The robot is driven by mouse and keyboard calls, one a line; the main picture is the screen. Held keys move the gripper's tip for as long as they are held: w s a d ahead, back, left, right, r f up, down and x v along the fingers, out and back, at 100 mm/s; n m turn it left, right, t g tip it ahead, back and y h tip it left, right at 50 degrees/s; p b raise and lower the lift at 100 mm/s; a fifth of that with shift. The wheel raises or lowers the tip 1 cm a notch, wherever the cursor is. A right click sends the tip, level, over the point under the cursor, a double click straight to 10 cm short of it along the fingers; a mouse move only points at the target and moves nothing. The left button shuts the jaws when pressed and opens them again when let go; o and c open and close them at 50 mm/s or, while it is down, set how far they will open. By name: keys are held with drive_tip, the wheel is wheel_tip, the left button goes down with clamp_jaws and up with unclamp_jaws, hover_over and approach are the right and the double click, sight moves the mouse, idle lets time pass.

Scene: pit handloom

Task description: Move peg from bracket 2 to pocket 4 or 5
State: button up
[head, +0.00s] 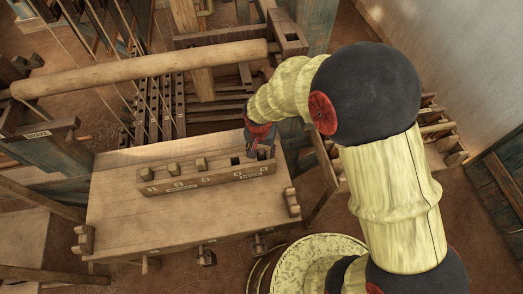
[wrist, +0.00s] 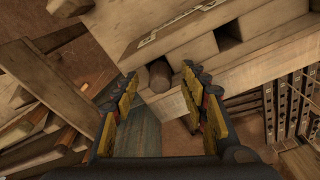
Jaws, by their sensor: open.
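A long wooden block (head: 215,178) with a row of pockets lies on the bench top. Three pegs stand in its left pockets, the third one (head: 200,163) near the middle. A pocket right of them is empty (head: 235,160); this dark square hole also shows in the wrist view (wrist: 228,38). My gripper (head: 262,150) is at the block's right end. Which bracket is number 2 is unclear.
The bench top (head: 120,215) is clear in front of the block. Wooden brackets sit at its right edge (head: 291,203) and left edge (head: 84,240). A thick loom beam (head: 140,70) and taut cords are behind. A rack with wooden rods (head: 440,130) stands to the right.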

wheel_tip(320, 180, up, 12)
drive_tip(key=s, duration=0.1)
drive_tip(key=shift+s+a+f, duration=0.2)
idle(0.5)
